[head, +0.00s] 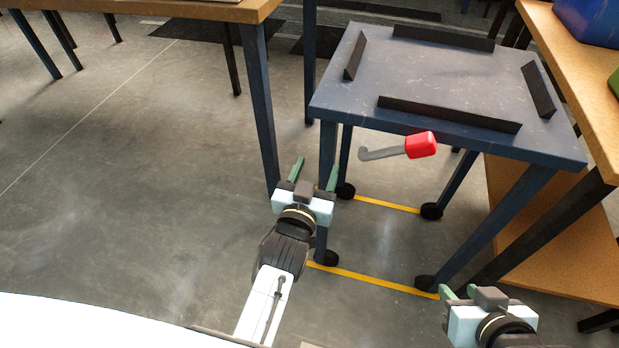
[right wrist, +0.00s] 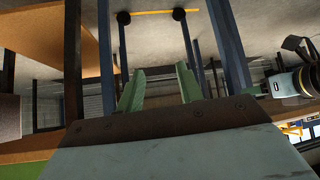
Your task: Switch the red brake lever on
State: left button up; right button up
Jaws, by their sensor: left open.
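The red brake lever (head: 420,145) is a red block on a grey bent arm (head: 381,154), below the near edge of the dark blue wheeled cart (head: 430,75). The grey arm points left from the red block. My left gripper (head: 315,173) is open and empty, to the left of the lever and apart from it. My right gripper (head: 460,290) is lower right of the lever, in front of the cart. In the right wrist view its two green fingers (right wrist: 159,82) stand apart with nothing between them. The lever cannot be made out in that view.
The cart has black rails on top, black wheels and yellow bars (head: 375,281) low down. A wooden bench (head: 200,10) stands at the upper left, and a wooden-topped table (head: 575,75) at the right. The grey floor (head: 120,190) at left is clear.

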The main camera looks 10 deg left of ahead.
aim_at(416, 146)
jog(key=z, duration=0.05)
jog(key=k, duration=1)
jog(key=u, duration=0.05)
